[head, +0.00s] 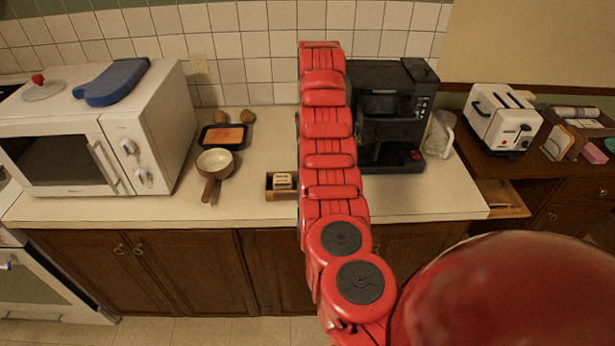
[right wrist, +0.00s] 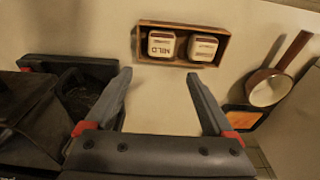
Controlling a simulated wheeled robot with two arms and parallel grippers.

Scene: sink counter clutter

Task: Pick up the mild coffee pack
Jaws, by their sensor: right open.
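The mild coffee pack (right wrist: 162,44) is a small pale pack with dark "MILD" lettering. In the right wrist view it sits in the left part of a small wooden box (right wrist: 184,25). A similar pack (right wrist: 203,48) with an unreadable label sits to its right in that box. My right gripper (right wrist: 158,76) is open and empty, its fingertips apart from the box on its near side. In the head view the wooden box (head: 281,195) is partly hidden behind my right arm, with one pack (head: 282,180) showing, label unreadable. My right gripper is hidden there. My left gripper is not in view.
A black coffee machine (head: 393,115) stands right of my arm. A pan (head: 215,163), an orange-filled tray (head: 223,136) and a white microwave (head: 100,140) stand left. A toaster (head: 503,118) is far right. Counter between pan and box is clear.

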